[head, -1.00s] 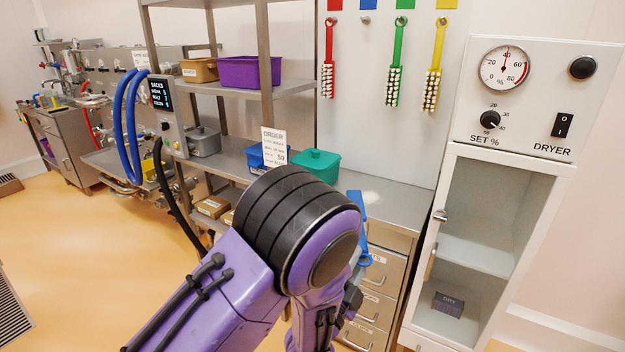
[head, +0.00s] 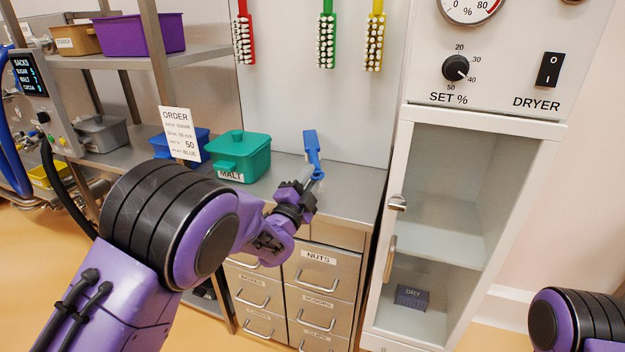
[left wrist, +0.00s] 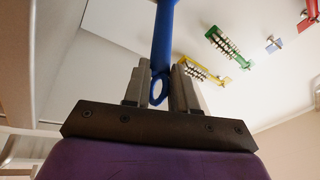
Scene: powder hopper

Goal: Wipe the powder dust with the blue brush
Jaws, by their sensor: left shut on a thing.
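The blue brush (head: 312,148) is held by its handle in my left gripper (head: 308,184), which is shut on it. The brush stands nearly upright with its broad end up, at the steel counter (head: 352,186). I cannot tell whether it touches the counter. In the left wrist view the blue handle (left wrist: 164,40) runs up from between the fingers (left wrist: 160,88), its ring end between them. No powder dust shows clearly now; the brush and gripper may hide part of the counter. My right gripper is out of view; only part of that arm shows at the lower right.
A teal MALT bin (head: 240,152), a blue bin (head: 182,142) and an ORDER card (head: 181,134) stand left of the brush. The dryer cabinet (head: 411,140) rises to the right. Red, green and yellow brushes (head: 326,40) hang on the wall behind.

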